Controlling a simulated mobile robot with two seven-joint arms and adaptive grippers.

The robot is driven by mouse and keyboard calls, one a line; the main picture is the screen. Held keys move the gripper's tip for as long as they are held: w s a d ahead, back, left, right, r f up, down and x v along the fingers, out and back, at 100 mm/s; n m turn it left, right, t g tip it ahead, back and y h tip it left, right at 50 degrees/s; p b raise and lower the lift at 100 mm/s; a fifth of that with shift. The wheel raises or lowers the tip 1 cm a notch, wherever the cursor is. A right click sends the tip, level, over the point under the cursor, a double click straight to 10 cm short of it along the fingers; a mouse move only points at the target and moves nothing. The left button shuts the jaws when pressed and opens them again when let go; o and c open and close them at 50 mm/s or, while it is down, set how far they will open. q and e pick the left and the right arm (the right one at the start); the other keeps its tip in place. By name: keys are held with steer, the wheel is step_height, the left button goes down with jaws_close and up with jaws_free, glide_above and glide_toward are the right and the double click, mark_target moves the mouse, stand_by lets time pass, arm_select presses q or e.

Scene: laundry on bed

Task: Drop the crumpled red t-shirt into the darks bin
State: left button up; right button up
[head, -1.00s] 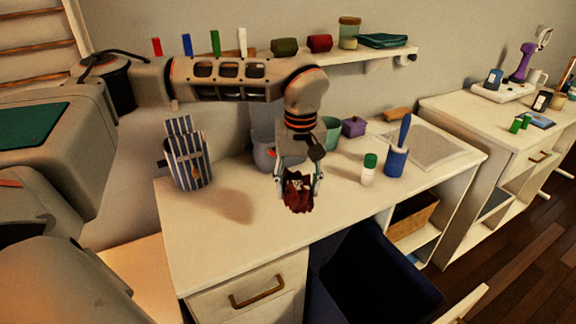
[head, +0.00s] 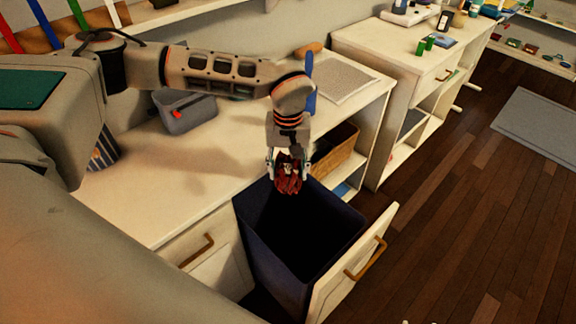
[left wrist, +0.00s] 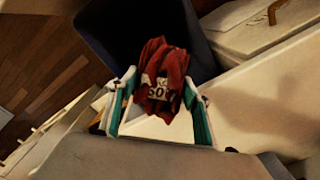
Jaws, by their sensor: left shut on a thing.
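The crumpled red t-shirt (head: 288,181) hangs in my left gripper (head: 289,170), which is shut on it. In the head view it shows at the back rim of the dark blue bin (head: 272,262), above the opening. In the left wrist view the t-shirt (left wrist: 163,82) is dark red with white print, between the teal-edged fingers of my left gripper (left wrist: 160,108). The bin's dark inside (left wrist: 125,30) lies beyond it there. The bin looks empty, though its inside is in deep shadow. My right gripper is not in view.
The bin stands in a pulled-out front with a brass handle (head: 366,258), beside a closed drawer (head: 205,255). The white counter (head: 190,180) holds a grey container (head: 185,112). A wicker basket (head: 335,150) sits on a shelf behind the bin. Open wooden floor lies right.

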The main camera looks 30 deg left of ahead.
mark_target(288, 164)
arm_select(q)
step_height(288, 164, down, 4)
steer(key=b, duration=0.3)
steer(key=shift+f, duration=0.25)
steer(key=o, duration=1.2)
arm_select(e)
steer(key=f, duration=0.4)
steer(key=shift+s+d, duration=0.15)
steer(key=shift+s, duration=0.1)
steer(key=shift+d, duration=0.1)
arm_select(q)
step_height(288, 164, up, 12)
